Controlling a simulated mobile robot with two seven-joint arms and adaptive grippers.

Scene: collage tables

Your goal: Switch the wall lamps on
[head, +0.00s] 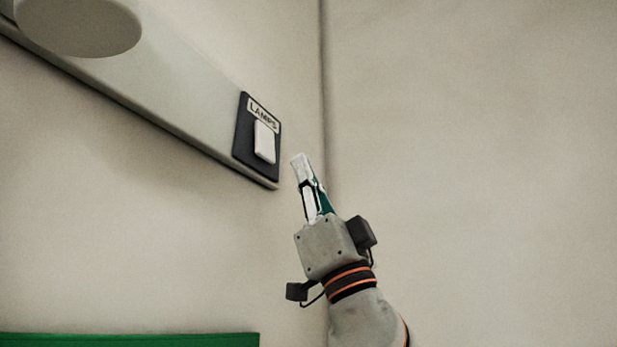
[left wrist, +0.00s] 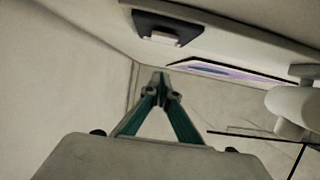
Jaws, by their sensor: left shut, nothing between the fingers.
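A dark switch plate (head: 240,150) labelled LAMPS holds a white rocker switch (head: 265,142). It sits at the right end of a pale wall rail (head: 170,85). My left gripper (head: 298,160) is shut and empty, its fingertips just right of and slightly below the switch in the head view, apart from it in the picture. In the left wrist view the shut fingertips (left wrist: 160,78) point ahead, below the white switch (left wrist: 164,40) and its dark plate (left wrist: 145,22). My right gripper is in neither view.
A round pale fixture (head: 85,25) sticks out at the rail's upper left; a similar rounded shape (left wrist: 295,105) shows in the wrist view. A wall corner (head: 322,90) stands just right of the switch. A green edge (head: 130,340) lies at lower left. A purple-white panel (left wrist: 225,72) is under the rail.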

